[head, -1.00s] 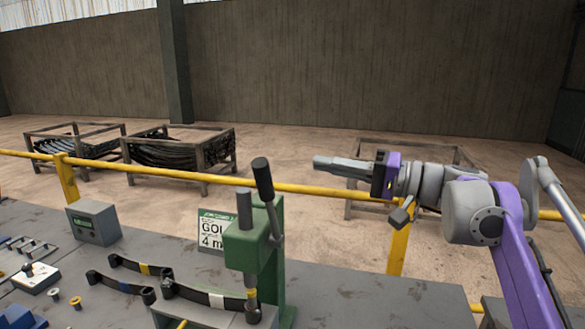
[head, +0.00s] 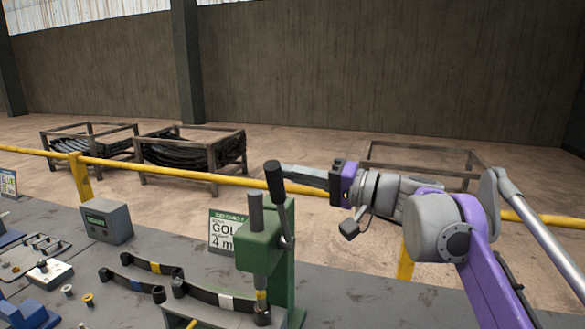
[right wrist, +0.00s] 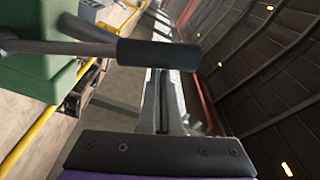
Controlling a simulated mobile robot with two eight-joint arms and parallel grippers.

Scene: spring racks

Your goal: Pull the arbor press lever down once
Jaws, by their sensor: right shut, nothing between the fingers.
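The green arbor press (head: 262,245) stands on the grey bench. Its lever (head: 274,182) points up, with a black handle grip at the top; the black grip (right wrist: 158,54) also crosses the right wrist view just past my fingertips. My right gripper (head: 286,172) is shut and empty, its fingertips at the lever's grip from the right. In the right wrist view the closed fingers (right wrist: 163,95) reach to the grip; whether they touch it I cannot tell. A leaf spring (head: 215,298) lies under the press ram. My left gripper is not in view.
More leaf springs (head: 135,282) lie left of the press, near a grey meter box (head: 107,222) and a sign (head: 226,232). A yellow rail (head: 230,183) runs behind the bench. Racks of springs (head: 190,150) stand beyond it. The bench right of the press is clear.

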